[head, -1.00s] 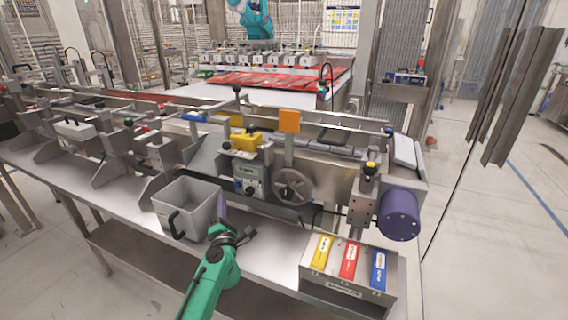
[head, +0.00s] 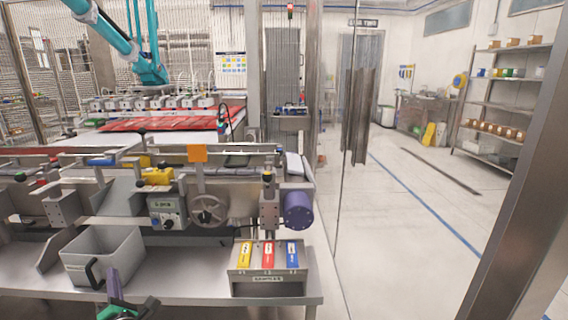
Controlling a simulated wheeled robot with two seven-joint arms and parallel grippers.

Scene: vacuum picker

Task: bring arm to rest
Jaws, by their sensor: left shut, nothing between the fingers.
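My left gripper (head: 113,276) shows at the bottom left of the head view, with purple fingers shut and empty. My green arm behind it is mostly cut off by the lower edge. The fingers appear in front of the grey bin (head: 118,248), which has a black handle and stands on the steel bench. I cannot tell whether they touch it. My right gripper is out of view.
A steel box with yellow, red and blue labels (head: 268,283) stands on the bench (head: 190,287) right of the bin. Behind are the conveyor's handwheel (head: 208,211) and purple motor (head: 298,209). The floor (head: 405,235) to the right is mostly clear.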

